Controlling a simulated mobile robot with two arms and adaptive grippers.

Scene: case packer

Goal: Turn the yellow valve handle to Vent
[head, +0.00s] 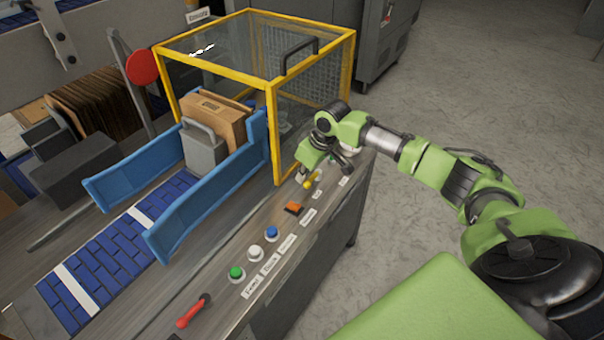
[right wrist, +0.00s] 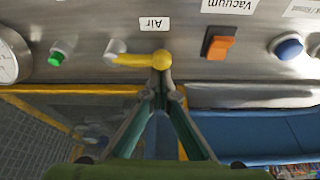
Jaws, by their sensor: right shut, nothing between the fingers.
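The yellow valve handle (right wrist: 138,60) is in the right wrist view, on the grey control panel below the Air label (right wrist: 154,23). It runs sideways from a pale pivot (right wrist: 115,47) to a round knob (right wrist: 161,58) at its right end. In the head view the handle (head: 309,185) is small and partly covered by my arm. My right gripper (right wrist: 162,83) is shut and empty, its fingertips right at the knob's lower edge; I cannot tell whether they touch it. I cannot read a Vent mark. My left gripper is not in view.
Beside the handle are a green-tipped fitting (right wrist: 57,56), a gauge (right wrist: 10,62), an orange switch (right wrist: 217,42) and a blue button (right wrist: 289,48). The yellow-framed guard (head: 273,130) stands close behind the panel. Blue guide rails (head: 205,205) and a red lever (head: 193,312) are farther left.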

